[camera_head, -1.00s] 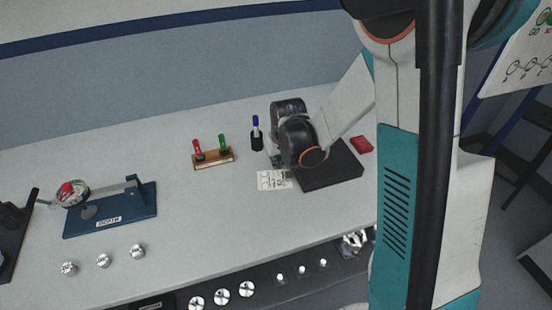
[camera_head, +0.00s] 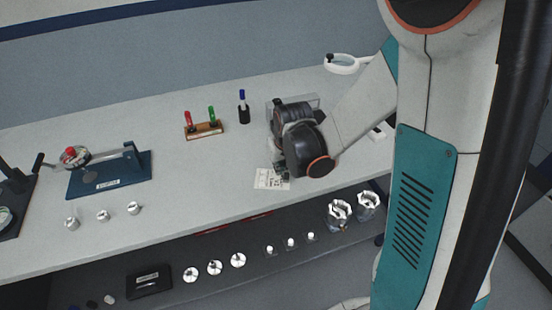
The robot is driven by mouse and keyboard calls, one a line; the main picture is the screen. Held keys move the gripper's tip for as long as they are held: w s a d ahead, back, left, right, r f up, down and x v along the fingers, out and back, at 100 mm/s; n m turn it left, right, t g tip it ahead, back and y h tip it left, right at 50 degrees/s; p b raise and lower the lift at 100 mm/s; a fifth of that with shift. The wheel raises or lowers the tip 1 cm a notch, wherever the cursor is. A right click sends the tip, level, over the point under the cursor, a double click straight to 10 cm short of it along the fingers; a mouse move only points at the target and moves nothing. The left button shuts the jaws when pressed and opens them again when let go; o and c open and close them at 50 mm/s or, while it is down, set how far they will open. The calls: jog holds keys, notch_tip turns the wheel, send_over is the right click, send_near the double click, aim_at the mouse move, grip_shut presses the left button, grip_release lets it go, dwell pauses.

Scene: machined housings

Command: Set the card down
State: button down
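The card (camera_head: 267,179) is a small white sheet with dark print, near the front edge of the bench, just below my wrist. My gripper (camera_head: 283,171) is at the card's right edge, pointing down, mostly hidden by my dark wrist. The card has moved along with it, so it appears shut on the card. The fingertips are too small and covered to see clearly. I cannot tell whether the card touches the bench top.
A clear box (camera_head: 306,101) stands behind my wrist. A wooden holder (camera_head: 204,132) with red and green markers and a blue-capped pen (camera_head: 243,108) stand further back. A blue gauge fixture (camera_head: 110,175) and small metal parts (camera_head: 103,215) are left. Bench (camera_head: 200,180) left of the card is clear.

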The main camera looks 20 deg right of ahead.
aim_at(282, 178)
jog(key=shift+s, duration=1.9)
